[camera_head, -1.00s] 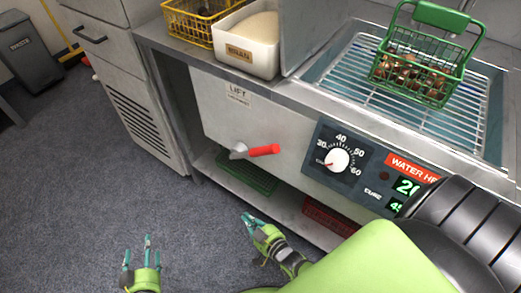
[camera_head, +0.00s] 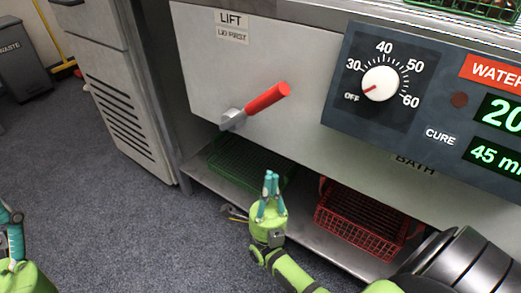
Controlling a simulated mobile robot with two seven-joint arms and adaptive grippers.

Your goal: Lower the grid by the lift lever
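The lift lever, a red handle (camera_head: 268,98) on a grey metal hub (camera_head: 232,119), sticks out of the pale front panel under the LIFT label (camera_head: 231,19). Its handle points right and slightly up. My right gripper (camera_head: 271,175) is below the lever, in front of the lower shelf, pointing up. Its fingertips are close together with nothing between them, apart from the lever. My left gripper (camera_head: 10,216) is at the left edge, partly cut off, its fingers apart and empty. The bottom of a green basket (camera_head: 475,8) shows at the top right; the grid under it is mostly out of view.
A control panel with a white dial (camera_head: 381,84) and green displays is right of the lever. The lower shelf (camera_head: 325,244) holds a green basket (camera_head: 240,165) and a red basket (camera_head: 362,222). A grey cabinet (camera_head: 120,115) stands left. Space before the lever is clear.

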